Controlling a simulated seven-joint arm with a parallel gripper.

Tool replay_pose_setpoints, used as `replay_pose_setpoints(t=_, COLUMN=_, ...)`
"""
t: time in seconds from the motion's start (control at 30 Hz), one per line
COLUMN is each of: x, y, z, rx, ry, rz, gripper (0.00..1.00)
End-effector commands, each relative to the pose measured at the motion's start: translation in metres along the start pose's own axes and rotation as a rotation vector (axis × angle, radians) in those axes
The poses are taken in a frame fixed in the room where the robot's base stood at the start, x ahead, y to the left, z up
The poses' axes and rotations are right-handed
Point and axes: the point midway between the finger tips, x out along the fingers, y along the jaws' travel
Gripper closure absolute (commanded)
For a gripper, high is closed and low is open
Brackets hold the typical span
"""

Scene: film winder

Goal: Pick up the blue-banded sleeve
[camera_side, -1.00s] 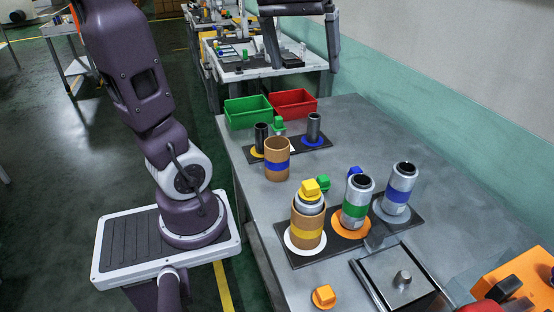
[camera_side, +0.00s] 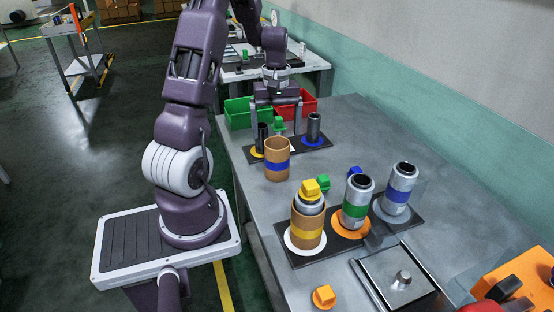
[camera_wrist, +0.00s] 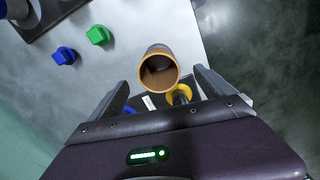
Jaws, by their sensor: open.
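The blue-banded sleeve (camera_side: 277,166) is a tan cardboard tube with a blue band, standing upright on the grey table at its left edge. In the wrist view the sleeve (camera_wrist: 158,73) shows its open, empty top, ahead of and between the finger lines. My gripper (camera_side: 276,124) is open and empty, pointing down behind the sleeve, over the back plate, apart from the sleeve. Its two fingers also show in the wrist view (camera_wrist: 161,80). A silver canister with a blue band (camera_side: 396,194) stands on the front plate at the right.
Green (camera_side: 238,121) and red bins stand behind. Right of the sleeve are a yellow-banded sleeve (camera_side: 307,230), a green-banded canister and loose knobs.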

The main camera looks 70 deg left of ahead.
Motion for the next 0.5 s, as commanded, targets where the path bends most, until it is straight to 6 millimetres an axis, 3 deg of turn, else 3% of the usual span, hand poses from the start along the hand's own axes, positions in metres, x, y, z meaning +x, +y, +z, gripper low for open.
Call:
replay_pose_setpoints(t=0.1, x=0.035, y=-0.001, z=0.001, rx=0.0, ry=-0.004, rz=-0.002, gripper=0.07)
replay_pose_setpoints(t=0.5, x=0.1, y=0.002, z=-0.001, rx=0.002, ry=-0.001, rz=0.0, gripper=0.07)
